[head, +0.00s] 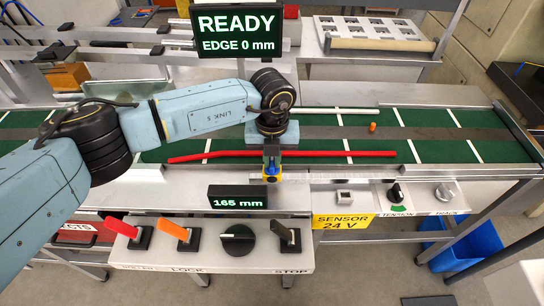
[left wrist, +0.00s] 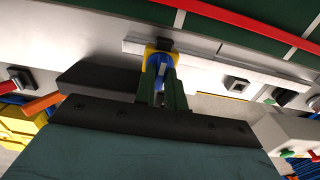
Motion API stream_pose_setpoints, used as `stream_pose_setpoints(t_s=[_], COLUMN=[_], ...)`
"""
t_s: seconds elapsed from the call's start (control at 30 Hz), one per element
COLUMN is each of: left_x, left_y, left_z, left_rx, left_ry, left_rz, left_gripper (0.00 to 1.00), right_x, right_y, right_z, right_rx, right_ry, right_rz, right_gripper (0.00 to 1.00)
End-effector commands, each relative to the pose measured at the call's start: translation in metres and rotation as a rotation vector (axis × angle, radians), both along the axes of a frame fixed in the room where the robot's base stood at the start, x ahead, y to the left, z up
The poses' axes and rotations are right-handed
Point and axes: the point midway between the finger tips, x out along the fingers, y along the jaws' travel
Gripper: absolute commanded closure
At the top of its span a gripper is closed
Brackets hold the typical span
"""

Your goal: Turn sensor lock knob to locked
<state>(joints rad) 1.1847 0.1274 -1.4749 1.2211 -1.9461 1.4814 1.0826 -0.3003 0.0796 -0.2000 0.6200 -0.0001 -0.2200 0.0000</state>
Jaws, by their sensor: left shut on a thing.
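My left gripper (head: 271,156) reaches down at the front edge of the green belt. In the left wrist view its two green fingers (left wrist: 162,94) are shut on a small blue knob (left wrist: 159,72). The knob sits on a yellow sensor body (left wrist: 150,52) at the front rail; the yellow body also shows in the head view (head: 272,178). The fingers cover much of the knob, so I cannot tell which way it is turned. My right gripper is not in view.
A red bar (head: 350,154) runs along the green belt (head: 440,150). The control panel (head: 150,262) with levers and a black dial (head: 238,240) lies nearer. The READY display (head: 238,32) reads EDGE 0 mm.

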Motion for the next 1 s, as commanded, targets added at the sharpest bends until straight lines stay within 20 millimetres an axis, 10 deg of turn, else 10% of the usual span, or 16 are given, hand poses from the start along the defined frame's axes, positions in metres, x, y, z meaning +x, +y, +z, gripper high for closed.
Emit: stream_pose_setpoints(t_s=[1.0], left_x=[0.001], left_y=[0.0], left_z=[-0.003], left_rx=[0.0], left_ry=[-0.004], left_rz=[-0.715], left_gripper=[1.0], right_x=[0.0], right_y=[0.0], right_z=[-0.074], right_rx=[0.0], right_ry=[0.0], right_rz=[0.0], right_gripper=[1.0])
